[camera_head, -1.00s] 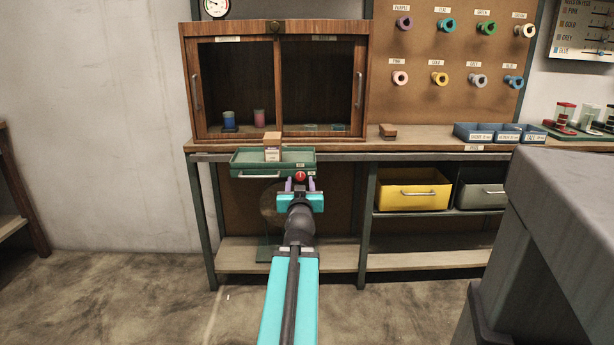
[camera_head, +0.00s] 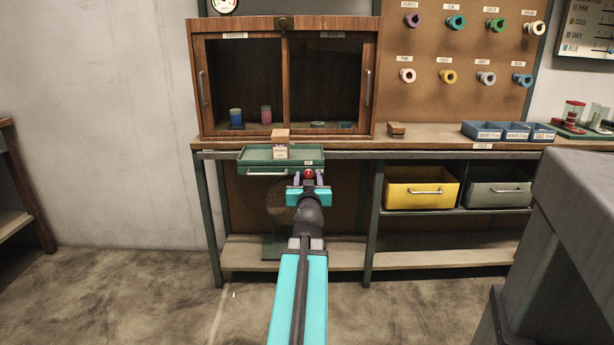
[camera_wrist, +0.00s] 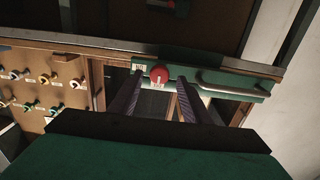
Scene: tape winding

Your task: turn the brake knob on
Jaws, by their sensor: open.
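The red brake knob (camera_head: 309,174) sits at the right end of the front of a green drawer unit (camera_head: 253,156) under the bench edge. In the wrist view the knob (camera_wrist: 159,74) shows as a red round cap with a pale label below it and a small label on its left. My gripper (camera_head: 308,181) is open in front of the knob. In the wrist view its two dark fingers (camera_wrist: 156,97) point at the green front, with the knob between and beyond their tips. I cannot tell whether either finger touches it.
A long handle (camera_wrist: 232,89) runs along the green front beside the knob. A wooden cabinet (camera_head: 283,24) stands on the bench above. A yellow bin (camera_head: 420,199) and a grey bin (camera_head: 497,195) sit under the bench. A grey block-like surface (camera_head: 575,200) fills the right foreground.

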